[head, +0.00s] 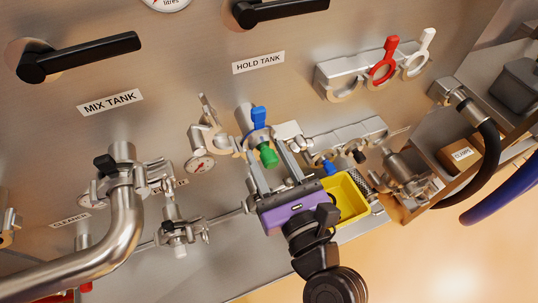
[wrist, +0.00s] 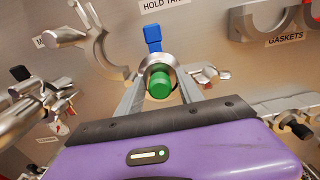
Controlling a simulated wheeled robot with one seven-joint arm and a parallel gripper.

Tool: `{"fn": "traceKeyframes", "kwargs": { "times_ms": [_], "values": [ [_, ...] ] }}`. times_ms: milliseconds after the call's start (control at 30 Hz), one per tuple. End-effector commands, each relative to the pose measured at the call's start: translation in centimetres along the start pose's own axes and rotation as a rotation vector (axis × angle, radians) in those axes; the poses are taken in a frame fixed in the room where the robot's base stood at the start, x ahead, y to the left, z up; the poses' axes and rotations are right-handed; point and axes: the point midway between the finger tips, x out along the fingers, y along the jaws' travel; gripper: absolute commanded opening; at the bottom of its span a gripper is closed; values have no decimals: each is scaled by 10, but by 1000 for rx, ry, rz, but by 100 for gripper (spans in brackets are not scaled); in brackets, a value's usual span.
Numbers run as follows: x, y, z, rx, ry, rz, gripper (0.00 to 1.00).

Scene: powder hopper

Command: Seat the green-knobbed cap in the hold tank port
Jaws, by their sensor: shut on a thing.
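The green-knobbed cap (wrist: 160,83) is between my gripper's fingertips, its green knob facing the wrist camera. The knob also shows in the head view (head: 268,155). My purple gripper (wrist: 160,85) is shut on the cap, directly in front of the hold tank port. A metal ring shows around the knob; the port behind it is mostly hidden, so I cannot tell whether the cap touches it. The HOLD TANK label (head: 258,62) is on the steel panel above.
A rack with red (head: 384,62) and white rings is at upper right. A yellow bin (head: 350,195) and metal fittings (head: 400,170) are close on the right.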

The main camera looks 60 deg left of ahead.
Motion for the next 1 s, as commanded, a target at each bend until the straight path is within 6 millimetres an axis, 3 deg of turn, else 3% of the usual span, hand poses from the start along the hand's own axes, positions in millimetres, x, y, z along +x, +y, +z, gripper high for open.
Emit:
{"fn": "traceKeyframes", "kwargs": {
  "times_ms": [267,300,400,767,1000],
  "values": [
    [0,0,-5,2,0,1,0],
    [0,0,-4,1,0,1,52],
    [0,0,-4,1,0,1,69],
    [-4,0,-5,1,1,-1,69],
    [-39,-2,-6,1,0,-5,69]
  ]
}}
